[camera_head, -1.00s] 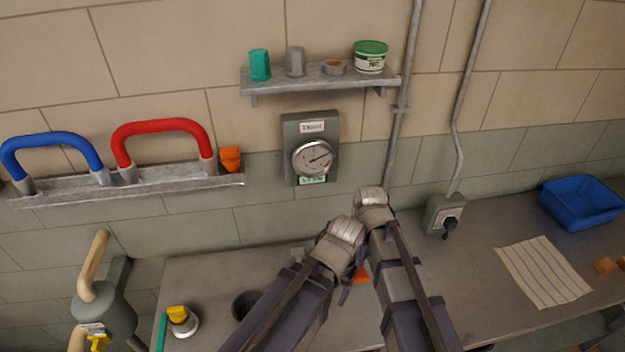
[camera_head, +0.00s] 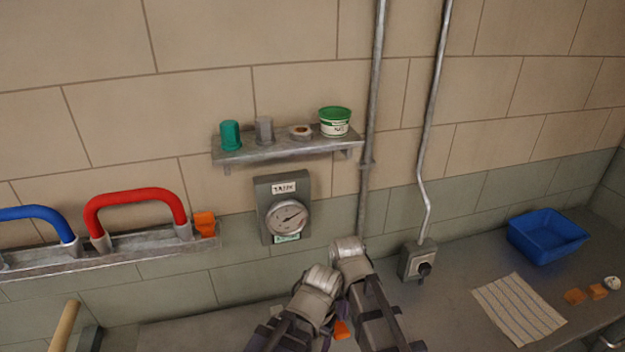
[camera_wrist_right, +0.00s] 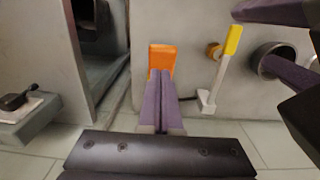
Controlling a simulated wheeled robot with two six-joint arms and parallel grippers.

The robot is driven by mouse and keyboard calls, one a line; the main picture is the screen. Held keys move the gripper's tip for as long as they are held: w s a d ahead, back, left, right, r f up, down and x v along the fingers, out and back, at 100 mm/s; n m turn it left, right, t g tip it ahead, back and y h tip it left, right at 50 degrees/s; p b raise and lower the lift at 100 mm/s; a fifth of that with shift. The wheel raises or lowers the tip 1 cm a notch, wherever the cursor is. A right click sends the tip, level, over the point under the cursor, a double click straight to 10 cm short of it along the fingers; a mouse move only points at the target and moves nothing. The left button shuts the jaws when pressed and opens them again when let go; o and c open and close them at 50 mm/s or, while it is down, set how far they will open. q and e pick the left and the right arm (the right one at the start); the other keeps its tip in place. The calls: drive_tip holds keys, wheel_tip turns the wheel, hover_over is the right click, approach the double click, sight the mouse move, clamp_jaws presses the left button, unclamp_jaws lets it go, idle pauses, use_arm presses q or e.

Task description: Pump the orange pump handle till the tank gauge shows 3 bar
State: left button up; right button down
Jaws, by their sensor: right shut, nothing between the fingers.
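The tank gauge (camera_head: 289,216) is on the wall below the shelf. Its needle points right and slightly up, but its numbers are too small to read. An orange piece (camera_head: 341,330) shows between my forearms and may be the pump handle. In the right wrist view an orange block (camera_wrist_right: 162,59) lies just beyond the fingertips of my right gripper (camera_wrist_right: 160,74). Those purple fingers are shut together with nothing between them; I cannot tell whether they touch the block. Two spread purple fingers at the right of that view look like my left gripper (camera_wrist_right: 262,42), open.
A shelf (camera_head: 290,150) with small containers is above the gauge. Red (camera_head: 135,195) and blue (camera_head: 40,213) handles are at left. A switch box (camera_head: 417,262), striped cloth (camera_head: 518,308) and blue bin (camera_head: 546,238) are at right. A yellow-tipped lever (camera_wrist_right: 233,40) stands near the orange block.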

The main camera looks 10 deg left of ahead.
use_arm(q)
wheel_tip(320, 180, down, 5)
drive_tip(key=b, duration=0.3)
drive_tip(key=shift+r+b, duration=0.2)
drive_tip(key=shift+b, duration=0.1)
use_arm(e)
drive_tip(key=s+d+f+h, duration=0.1)
drive_tip(key=s+d+f, duration=0.3)
drive_tip(key=s, duration=0.5)
drive_tip(key=shift+d+f+m, duration=0.25)
drive_tip(key=shift+d+m, duration=0.05)
drive_tip(key=shift+d, duration=0.2)
use_arm(q)
drive_tip(key=shift+a, duration=0.1)
use_arm(e)
drive_tip(key=shift+s+a, duration=0.1)
drive_tip(key=shift+s, duration=0.05)
